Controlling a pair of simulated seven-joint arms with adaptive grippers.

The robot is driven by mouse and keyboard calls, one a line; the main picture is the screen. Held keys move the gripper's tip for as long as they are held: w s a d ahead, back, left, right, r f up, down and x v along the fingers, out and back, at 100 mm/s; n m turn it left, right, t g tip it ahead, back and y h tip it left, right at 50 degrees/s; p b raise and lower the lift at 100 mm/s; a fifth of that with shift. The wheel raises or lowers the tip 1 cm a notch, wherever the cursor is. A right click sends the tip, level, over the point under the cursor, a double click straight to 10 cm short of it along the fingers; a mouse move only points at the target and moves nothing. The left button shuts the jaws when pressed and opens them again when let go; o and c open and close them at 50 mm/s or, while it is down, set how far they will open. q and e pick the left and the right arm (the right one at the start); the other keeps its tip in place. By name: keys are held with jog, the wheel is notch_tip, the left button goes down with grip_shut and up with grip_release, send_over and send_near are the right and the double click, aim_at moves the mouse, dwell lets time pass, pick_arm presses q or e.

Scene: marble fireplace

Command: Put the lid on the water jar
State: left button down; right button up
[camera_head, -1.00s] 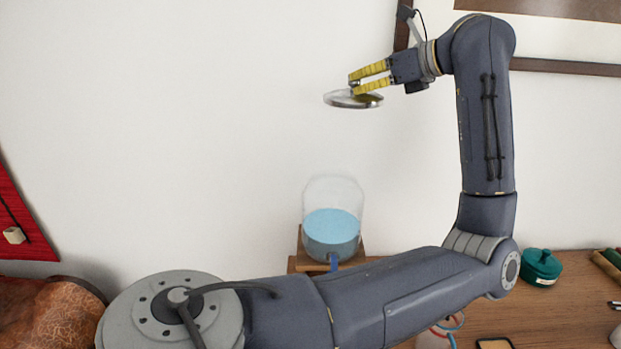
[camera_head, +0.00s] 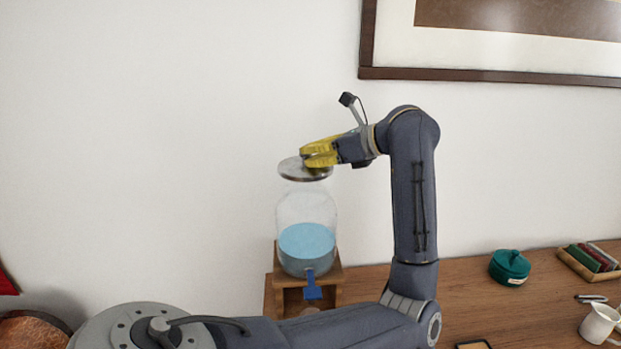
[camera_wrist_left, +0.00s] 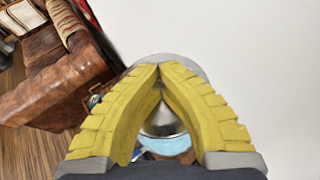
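The water jar (camera_head: 306,243) is clear glass, partly filled with blue water, with a blue tap at its front. It stands upright on a wooden stand. My left gripper (camera_head: 306,158) has yellow fingers and is shut on the lid (camera_head: 292,171), a round silvery disc. The lid is just above the jar's open top, nearly level and slightly left of the jar's middle. My right gripper is out of view.
The wooden stand (camera_head: 333,280) is at the left end of the wooden table (camera_head: 470,290). A teal lidded pot (camera_head: 509,267), a tray of coloured items (camera_head: 590,262) and a white jug (camera_head: 599,323) stand to the right. A framed picture (camera_head: 480,72) hangs on the wall above. A brown leather couch (camera_wrist_left: 65,85) shows in the left wrist view.

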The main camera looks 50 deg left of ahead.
pick_arm(q)
jog(key=shift+f, duration=2.95)
jog(key=c, duration=1.6)
grip_release()
jog(key=v, duration=1.2)
